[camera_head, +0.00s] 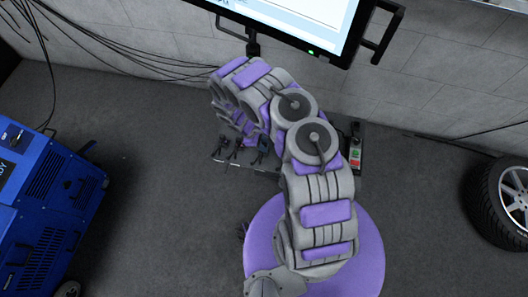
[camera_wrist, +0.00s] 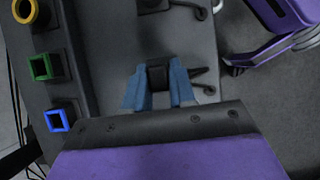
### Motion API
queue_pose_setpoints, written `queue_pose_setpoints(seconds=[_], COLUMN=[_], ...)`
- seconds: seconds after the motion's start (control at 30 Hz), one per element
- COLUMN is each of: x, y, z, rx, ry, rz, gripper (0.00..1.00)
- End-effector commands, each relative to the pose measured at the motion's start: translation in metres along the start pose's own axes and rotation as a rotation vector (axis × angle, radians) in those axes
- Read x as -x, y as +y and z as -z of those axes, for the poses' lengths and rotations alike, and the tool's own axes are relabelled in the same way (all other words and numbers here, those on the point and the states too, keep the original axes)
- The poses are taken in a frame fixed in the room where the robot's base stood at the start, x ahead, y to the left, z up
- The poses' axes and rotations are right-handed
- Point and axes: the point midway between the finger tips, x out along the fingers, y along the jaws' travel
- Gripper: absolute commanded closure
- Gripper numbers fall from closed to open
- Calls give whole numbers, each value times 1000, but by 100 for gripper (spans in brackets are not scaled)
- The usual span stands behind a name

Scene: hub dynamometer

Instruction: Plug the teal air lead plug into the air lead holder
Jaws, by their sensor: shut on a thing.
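My gripper (camera_wrist: 158,88) shows in the wrist view as two blue-grey fingers, shut on a dark plug-like block (camera_wrist: 158,76). No teal colour can be made out on this block, and its lower part is hidden by the gripper. I cannot tell which is the air lead holder. In the head view my arm hides most of the gripper area.
Dark leads with plugs (camera_head: 233,152) lie by the low panel. A box with red and green buttons (camera_head: 355,150) stands at its right. A blue machine (camera_head: 45,200) is at left, a wheel (camera_head: 505,200) at right, a monitor (camera_head: 300,15) above. The floor between is mostly clear.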

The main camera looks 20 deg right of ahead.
Motion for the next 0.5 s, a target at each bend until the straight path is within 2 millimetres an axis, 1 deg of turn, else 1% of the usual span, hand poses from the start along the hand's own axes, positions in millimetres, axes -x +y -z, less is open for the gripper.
queue_pose_setpoints(seconds=[0.07,0.1,0.37,0.4,0.5], x=[0,0,0,0,0], y=[0,0,0,0,0], z=[0,0,0,0,0], rx=[0,0,0,0,0], ry=[0,0,0,0,0], rz=[0,0,0,0,0], gripper=[100,72,47,45,45])
